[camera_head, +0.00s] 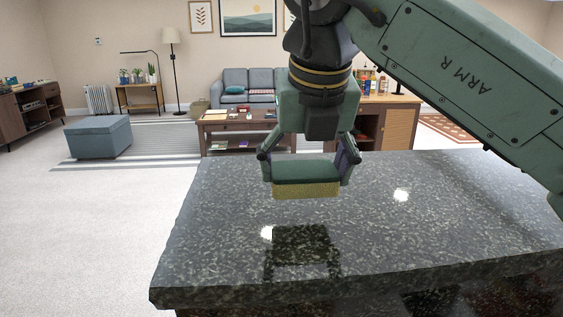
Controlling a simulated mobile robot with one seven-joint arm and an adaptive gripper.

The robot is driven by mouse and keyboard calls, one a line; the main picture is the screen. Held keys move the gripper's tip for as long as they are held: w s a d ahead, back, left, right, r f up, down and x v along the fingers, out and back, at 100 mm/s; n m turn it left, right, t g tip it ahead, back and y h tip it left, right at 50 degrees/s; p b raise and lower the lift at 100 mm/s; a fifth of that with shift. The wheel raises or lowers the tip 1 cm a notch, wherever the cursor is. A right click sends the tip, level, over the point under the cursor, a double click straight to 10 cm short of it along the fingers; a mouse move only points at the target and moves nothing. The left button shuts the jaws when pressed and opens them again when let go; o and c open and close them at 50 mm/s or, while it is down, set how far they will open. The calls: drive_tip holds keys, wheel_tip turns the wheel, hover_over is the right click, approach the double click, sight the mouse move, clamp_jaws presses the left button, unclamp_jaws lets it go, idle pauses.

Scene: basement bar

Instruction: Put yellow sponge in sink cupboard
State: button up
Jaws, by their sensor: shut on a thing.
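A yellow sponge (306,191) with a dark green top layer is held between the two fingers of my gripper (308,172). The gripper points down and is shut on the sponge by its ends. The sponge hangs level above a dark speckled stone counter (376,230), apart from it. A dark reflection of the gripper shows on the counter below. No sink shows, and I cannot make out a sink cupboard in this view.
A wooden cabinet (400,124) with bottles stands behind the counter to the right. A coffee table (232,126), a grey sofa (247,84) and a blue-grey ottoman (98,137) stand further back. The counter top is clear. Open carpet lies to the left.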

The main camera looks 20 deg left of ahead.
sight(281, 168)
drive_tip(key=w+a, duration=0.1)
drive_tip(key=w, duration=0.1)
drive_tip(key=w+a+p, duration=0.1)
drive_tip(key=w+a, duration=0.1)
drive_tip(key=w+a+p, duration=0.1)
drive_tip(key=w+a, duration=0.1)
drive_tip(key=shift+a+f, duration=0.1)
drive_tip(key=shift+f, duration=0.15)
drive_tip(key=p+x, duration=0.2)
drive_tip(key=x, duration=0.1)
drive_tip(key=shift+s+f, duration=0.1)
drive_tip(key=shift+f, duration=0.35)
drive_tip(key=shift+f, duration=0.1)
drive_tip(key=shift+f+b, duration=0.15)
drive_tip(key=shift+b, duration=0.2)
drive_tip(key=o, duration=0.7)
